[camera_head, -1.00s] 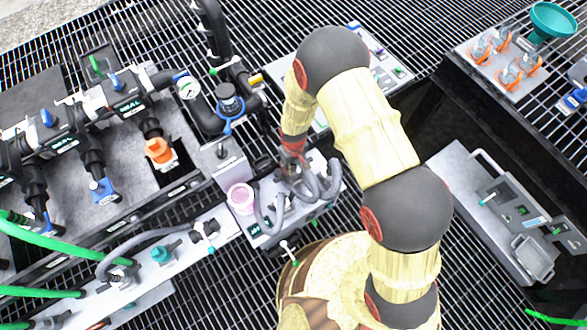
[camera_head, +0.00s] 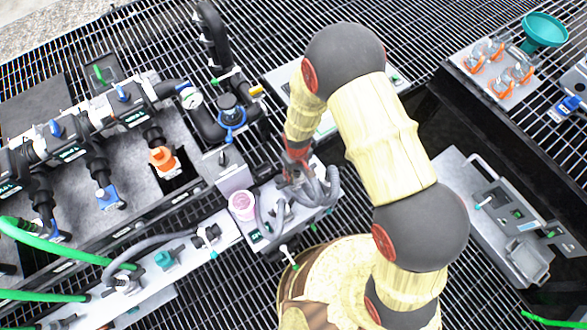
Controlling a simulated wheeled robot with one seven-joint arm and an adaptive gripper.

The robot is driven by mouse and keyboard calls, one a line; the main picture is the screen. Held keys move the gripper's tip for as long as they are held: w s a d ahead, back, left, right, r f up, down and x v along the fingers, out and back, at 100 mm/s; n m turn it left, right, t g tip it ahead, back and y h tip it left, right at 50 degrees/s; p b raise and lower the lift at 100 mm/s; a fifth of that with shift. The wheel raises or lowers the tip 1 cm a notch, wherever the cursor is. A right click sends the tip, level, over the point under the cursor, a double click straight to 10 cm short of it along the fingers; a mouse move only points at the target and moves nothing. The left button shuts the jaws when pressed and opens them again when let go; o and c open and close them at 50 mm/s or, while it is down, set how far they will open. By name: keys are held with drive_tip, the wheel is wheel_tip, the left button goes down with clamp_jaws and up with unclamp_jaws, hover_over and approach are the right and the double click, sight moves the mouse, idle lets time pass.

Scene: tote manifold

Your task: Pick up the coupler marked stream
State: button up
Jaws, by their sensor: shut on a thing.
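My gripper (camera_head: 297,178) is at the grey tray (camera_head: 262,244) in the middle of the head view, below the end of my arm. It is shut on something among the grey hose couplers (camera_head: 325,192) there. The fingers and the held thing are small and partly covered, so I cannot read a mark on it. I cannot tell whether the held coupler touches the tray. Another grey hose coupler (camera_head: 278,218) lies in the tray to the left of my gripper.
A pink cup (camera_head: 242,205) stands at the tray's left end. The black pipe manifold (camera_head: 70,145) with blue and orange fittings fills the left. A grey case (camera_head: 500,215) lies at the right. A teal funnel (camera_head: 545,30) stands top right.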

drive_tip(key=s+d+r+p, duration=0.3)
drive_tip(key=s+d+r, duration=0.2)
drive_tip(key=s, duration=0.4)
drive_tip(key=shift+s+d+r, duration=0.25)
drive_tip(key=shift+r, duration=0.45)
